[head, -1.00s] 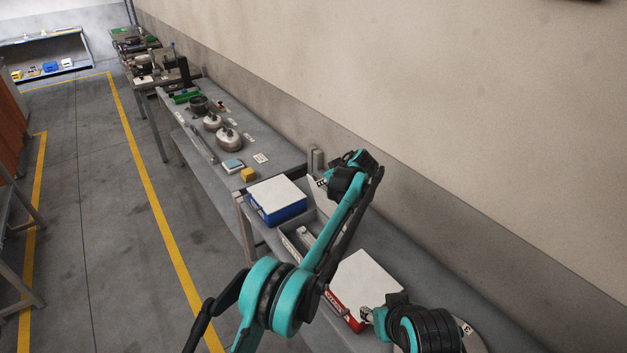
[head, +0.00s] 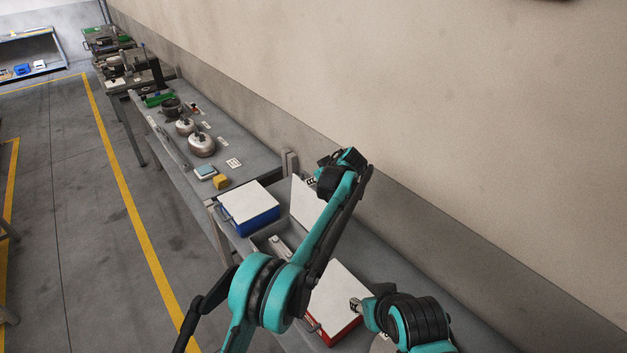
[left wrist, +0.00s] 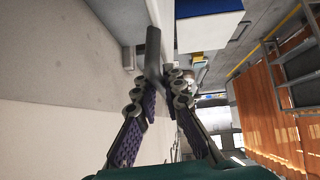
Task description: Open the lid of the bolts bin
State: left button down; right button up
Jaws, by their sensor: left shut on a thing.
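A grey bin (head: 262,241) stands between a blue bin and a red bin; I cannot read a label naming it the bolts bin. Its pale lid (head: 303,203) stands raised, tilted up on the wall side, and part of the bin is hidden behind my left arm. My left gripper (head: 311,183) is at the upper edge of this lid, shut on it. In the left wrist view, a grey edge-on piece (left wrist: 153,55) shows between the fingers. My right gripper (head: 356,305) is over the red bin's right side; its jaws are too small to read.
The blue bin (head: 251,220) and the red bin (head: 330,338) have white lids lying closed. A yellow block (head: 222,182) and two metal vessels (head: 202,146) stand on the bench beyond. The wall runs close along the right side of the bench.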

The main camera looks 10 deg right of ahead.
pick_arm(q)
jog(key=c, duration=1.6)
grip_release()
jog(key=shift+r, duration=0.1)
jog(key=v, duration=1.2)
